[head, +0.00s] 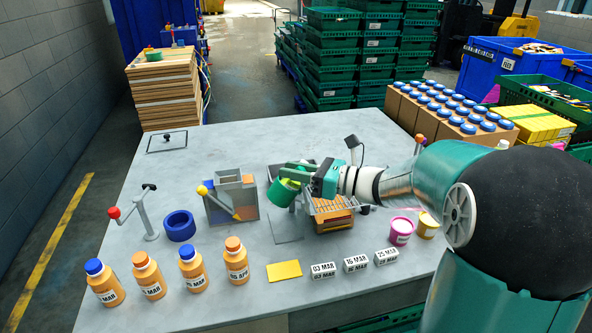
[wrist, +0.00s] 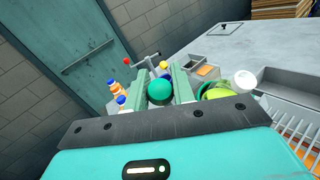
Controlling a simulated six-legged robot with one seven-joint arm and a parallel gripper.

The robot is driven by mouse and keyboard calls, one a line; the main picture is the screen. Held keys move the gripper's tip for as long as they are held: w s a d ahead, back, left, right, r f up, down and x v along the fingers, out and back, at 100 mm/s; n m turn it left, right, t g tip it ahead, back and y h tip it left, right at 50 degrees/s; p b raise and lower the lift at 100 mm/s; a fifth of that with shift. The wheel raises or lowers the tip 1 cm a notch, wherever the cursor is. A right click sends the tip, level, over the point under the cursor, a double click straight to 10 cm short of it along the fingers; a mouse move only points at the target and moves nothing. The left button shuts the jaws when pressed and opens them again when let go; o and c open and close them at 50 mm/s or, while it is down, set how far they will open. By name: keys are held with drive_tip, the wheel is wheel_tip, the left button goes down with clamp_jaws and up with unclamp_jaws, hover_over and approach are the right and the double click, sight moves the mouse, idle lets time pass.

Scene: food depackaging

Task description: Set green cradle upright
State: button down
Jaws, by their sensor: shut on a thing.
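The green cradle (head: 282,193) is a bright green, cup-like piece. In the head view it is tilted, above the middle of the table beside the wire rack. My gripper (head: 294,173) is shut on it, with its green fingers at the cradle's upper side. In the wrist view a dark green round part (wrist: 160,91) shows between the two pale green fingers of my gripper (wrist: 160,76). A green rim with a yellow-green inside (wrist: 215,92) shows right of the fingers. I cannot tell whether the cradle touches the table.
A wire rack (head: 328,207) over an orange-brown block stands close right. A grey bin (head: 247,190) with a yellow-handled tool (head: 217,201) is left, then a blue ring (head: 180,226). Bottles (head: 193,268), a yellow card (head: 284,270) and date blocks (head: 355,263) line the front. The back left table is mostly clear.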

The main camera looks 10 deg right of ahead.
drive_tip(key=shift+w, duration=0.15)
drive_tip(key=a+f+n+g+h, duration=0.2)
drive_tip(key=a+f+n+h, duration=0.1)
drive_tip(key=a+f+h, duration=0.1)
drive_tip(key=a+h, duration=0.1)
drive_tip(key=a, duration=0.1)
drive_tip(key=shift+a+f+h, duration=0.2)
drive_tip(key=shift+a+h, duration=0.15)
drive_tip(key=shift+h, duration=0.05)
idle(0.5)
drive_tip(key=shift+a+f, duration=0.1)
drive_tip(key=shift+f, duration=0.1)
idle(0.3)
drive_tip(key=c, duration=1.4)
unclamp_jaws()
drive_tip(key=shift+w+f, duration=0.1)
drive_tip(key=shift+o, duration=1.1)
drive_tip(key=shift+w, duration=0.2)
drive_tip(key=v, duration=1.4)
drive_tip(key=shift+s+r, duration=0.25)
drive_tip(key=shift+r, duration=0.05)
